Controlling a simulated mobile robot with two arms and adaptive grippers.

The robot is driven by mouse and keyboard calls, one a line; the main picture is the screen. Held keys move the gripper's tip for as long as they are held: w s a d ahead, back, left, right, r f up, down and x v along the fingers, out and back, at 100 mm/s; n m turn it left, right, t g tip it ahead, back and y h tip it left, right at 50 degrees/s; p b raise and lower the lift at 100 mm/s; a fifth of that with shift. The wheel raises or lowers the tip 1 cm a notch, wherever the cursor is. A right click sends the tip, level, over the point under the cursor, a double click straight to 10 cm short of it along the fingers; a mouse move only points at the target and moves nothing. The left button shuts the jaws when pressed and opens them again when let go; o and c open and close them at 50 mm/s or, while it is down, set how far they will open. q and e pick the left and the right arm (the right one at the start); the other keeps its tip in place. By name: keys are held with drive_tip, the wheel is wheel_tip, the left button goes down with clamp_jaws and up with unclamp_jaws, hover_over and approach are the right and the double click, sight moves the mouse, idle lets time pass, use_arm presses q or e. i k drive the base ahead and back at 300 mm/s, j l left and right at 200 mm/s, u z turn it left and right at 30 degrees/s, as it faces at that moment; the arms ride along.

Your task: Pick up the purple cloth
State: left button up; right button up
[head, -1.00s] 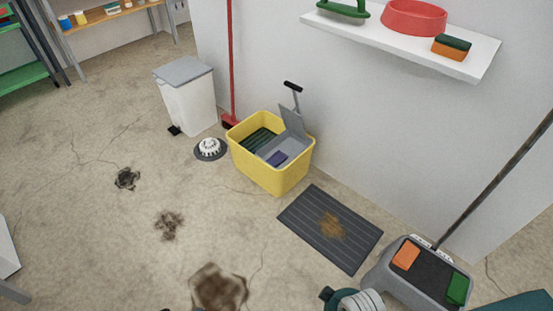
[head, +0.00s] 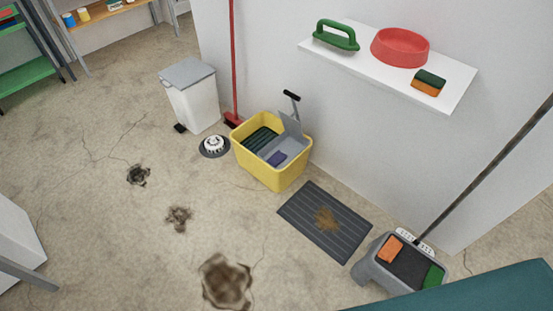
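A small purple-blue cloth (head: 277,158) lies inside the yellow bucket (head: 273,174), near the grey wringer part (head: 292,140). The bucket stands on the floor against the white wall. Neither of my grippers shows in the head view.
A dark ribbed mat (head: 310,232) with a brown stain lies in front of the bucket. A teal surface (head: 480,292) fills the lower right corner.

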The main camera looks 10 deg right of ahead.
sight(278, 158)
drive_tip(key=i+j+z, duration=0.1)
drive_tip(key=i+j, duration=0.2)
drive_tip(key=i+j+z, duration=0.1)
drive_tip(key=i+j, duration=0.2)
drive_tip(key=j, duration=0.2)
drive_tip(key=i+j+z, duration=0.15)
drive_tip(key=i+j, duration=0.15)
drive_tip(key=j, duration=0.15)
